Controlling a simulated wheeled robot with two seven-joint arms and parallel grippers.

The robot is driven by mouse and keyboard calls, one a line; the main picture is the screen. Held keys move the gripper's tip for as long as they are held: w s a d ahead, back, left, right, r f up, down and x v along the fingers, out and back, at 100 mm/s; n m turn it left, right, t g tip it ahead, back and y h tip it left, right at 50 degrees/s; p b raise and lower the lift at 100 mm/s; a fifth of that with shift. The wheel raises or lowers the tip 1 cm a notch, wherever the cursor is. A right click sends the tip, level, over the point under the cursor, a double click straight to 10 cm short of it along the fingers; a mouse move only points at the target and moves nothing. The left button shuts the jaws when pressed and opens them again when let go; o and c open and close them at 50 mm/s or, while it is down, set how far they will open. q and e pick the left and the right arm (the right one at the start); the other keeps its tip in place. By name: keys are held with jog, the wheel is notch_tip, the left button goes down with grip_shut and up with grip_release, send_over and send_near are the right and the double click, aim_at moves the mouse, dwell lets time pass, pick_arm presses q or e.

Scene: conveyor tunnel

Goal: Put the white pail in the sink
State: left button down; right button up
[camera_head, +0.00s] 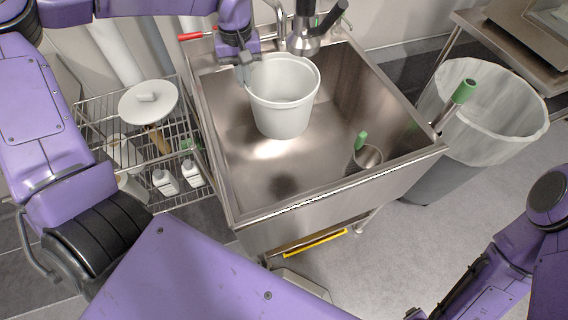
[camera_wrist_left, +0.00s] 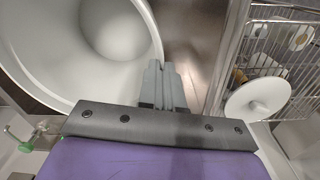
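The white pail (camera_head: 284,100) is upright within the sink's outline in the head view, in its back left part. I cannot tell whether its base touches the sink floor. My left gripper (camera_head: 246,72) is at the left side of the pail's rim. In the left wrist view its two grey fingers (camera_wrist_left: 163,88) are close together with the rim of the pail (camera_wrist_left: 55,60) between them. The steel sink (camera_head: 262,185) is a deep square basin. My right arm shows at the lower right; its gripper is out of the picture.
A steel cup (camera_head: 367,158) with a green-handled tool stands in the sink's front right. A faucet with a dark sprayer (camera_head: 304,38) hangs behind the pail. A wire rack (camera_head: 92,130) with bottles stands left, a lined bin (camera_head: 480,120) right.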

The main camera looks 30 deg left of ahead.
pick_arm(q)
notch_tip(320, 180, down, 24)
jog(key=b, duration=1.4)
jog(key=shift+w, duration=0.15)
jog(key=c, duration=1.3)
grip_release()
jog(key=shift+c, duration=0.2)
notch_tip(320, 180, up, 12)
jog(key=p, duration=0.2)
jog(key=shift+p, duration=0.35)
